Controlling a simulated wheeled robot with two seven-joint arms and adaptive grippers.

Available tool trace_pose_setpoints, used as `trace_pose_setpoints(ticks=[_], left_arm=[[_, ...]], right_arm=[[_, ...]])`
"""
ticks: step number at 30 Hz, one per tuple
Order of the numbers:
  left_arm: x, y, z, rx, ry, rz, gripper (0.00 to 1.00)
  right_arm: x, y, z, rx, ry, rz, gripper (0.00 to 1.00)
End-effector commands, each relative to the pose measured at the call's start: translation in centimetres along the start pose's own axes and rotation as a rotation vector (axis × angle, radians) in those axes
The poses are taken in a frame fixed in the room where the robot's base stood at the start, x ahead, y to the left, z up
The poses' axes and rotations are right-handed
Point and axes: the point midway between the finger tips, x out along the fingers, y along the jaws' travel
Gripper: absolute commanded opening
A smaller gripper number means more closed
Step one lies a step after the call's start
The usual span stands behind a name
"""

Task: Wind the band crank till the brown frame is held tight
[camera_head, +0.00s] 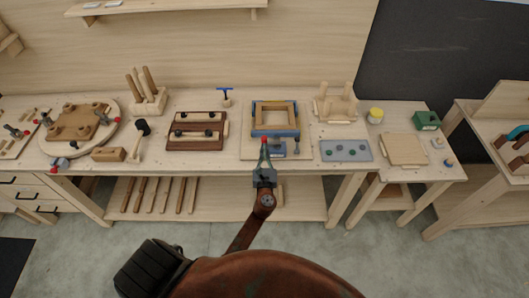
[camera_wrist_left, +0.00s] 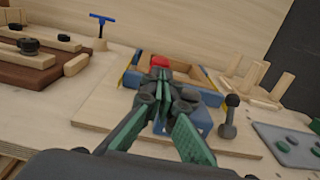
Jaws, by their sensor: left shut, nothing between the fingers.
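The brown frame (camera_head: 273,106) lies on a pale board at the middle of the workbench, with a blue band around it. The frame also shows in the left wrist view (camera_wrist_left: 202,75), partly hidden by my fingers. A blue block (camera_head: 277,149) sits at the band's near side. A grey lever with a dark knob (camera_wrist_left: 231,112) stands at its right. My left gripper (camera_head: 264,150) is shut and empty, in front of the frame. A red knob (camera_wrist_left: 159,62) shows right at its fingertips; I cannot tell whether they touch. My right gripper is not in view.
A dark brown board with clamps (camera_head: 196,131) lies to the left, and a grey tray with green discs (camera_head: 345,150) to the right. A blue T-handled tool (camera_head: 225,97) stands behind left. A chair form with upright legs (camera_head: 336,102) stands behind right.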

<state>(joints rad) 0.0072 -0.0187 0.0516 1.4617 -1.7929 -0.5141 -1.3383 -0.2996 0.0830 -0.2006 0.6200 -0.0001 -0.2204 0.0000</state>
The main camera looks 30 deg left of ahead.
Motion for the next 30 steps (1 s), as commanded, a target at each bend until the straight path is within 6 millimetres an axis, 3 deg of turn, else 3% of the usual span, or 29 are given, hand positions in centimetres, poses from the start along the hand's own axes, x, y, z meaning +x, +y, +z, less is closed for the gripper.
trace_pose_setpoints(ticks=[30], left_arm=[[1.6,0.0,0.0,0.0,0.0,0.0,0.0]], right_arm=[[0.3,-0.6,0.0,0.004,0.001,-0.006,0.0]])
